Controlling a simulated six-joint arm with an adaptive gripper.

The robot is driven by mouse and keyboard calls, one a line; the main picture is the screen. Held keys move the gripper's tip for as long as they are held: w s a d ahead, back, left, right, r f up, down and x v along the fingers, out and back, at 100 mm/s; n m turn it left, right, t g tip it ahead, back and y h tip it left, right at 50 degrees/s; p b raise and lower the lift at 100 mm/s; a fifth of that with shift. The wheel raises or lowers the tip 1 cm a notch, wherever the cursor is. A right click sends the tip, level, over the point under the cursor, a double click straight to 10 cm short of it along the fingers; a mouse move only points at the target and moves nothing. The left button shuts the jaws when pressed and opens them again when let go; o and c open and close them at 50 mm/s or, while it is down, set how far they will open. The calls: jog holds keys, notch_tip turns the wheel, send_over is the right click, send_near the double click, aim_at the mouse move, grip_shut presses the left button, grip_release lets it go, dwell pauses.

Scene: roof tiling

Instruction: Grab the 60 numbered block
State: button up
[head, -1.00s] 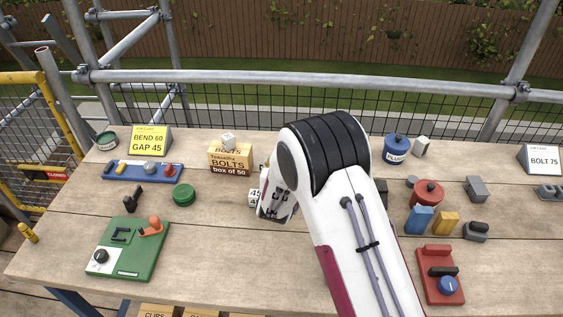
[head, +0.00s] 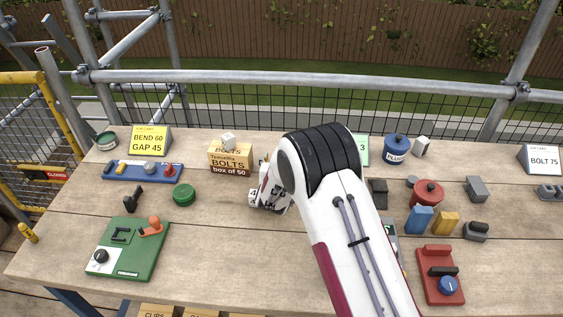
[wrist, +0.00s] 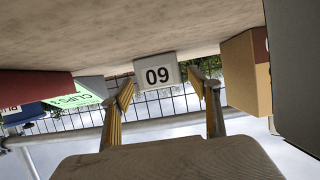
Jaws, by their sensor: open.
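A small white block (wrist: 157,74) with dark digits is in the middle of the wrist view. That view is upside down, with the tabletop above, so its "09" reads 60 the right way up. My gripper (wrist: 164,88) is open, with one yellow-padded finger toward each side of the block. The fingers look apart from it, and how deep they reach around it I cannot tell. In the head view, part of a white block (head: 253,198) shows beside my gripper (head: 265,196); my arm hides much of that area.
The cardboard bolts box (head: 230,160) stands just behind and left of my gripper, with a small pale block on top. A green disc (head: 184,193) lies farther left. A blue pot (head: 396,149) and red, blue and yellow pieces are to the right. The front left centre of the table is bare.

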jog(key=shift+w+f, duration=0.1)
jog(key=shift+w, duration=0.15)
dwell(0.4)
jog(key=c, duration=1.2)
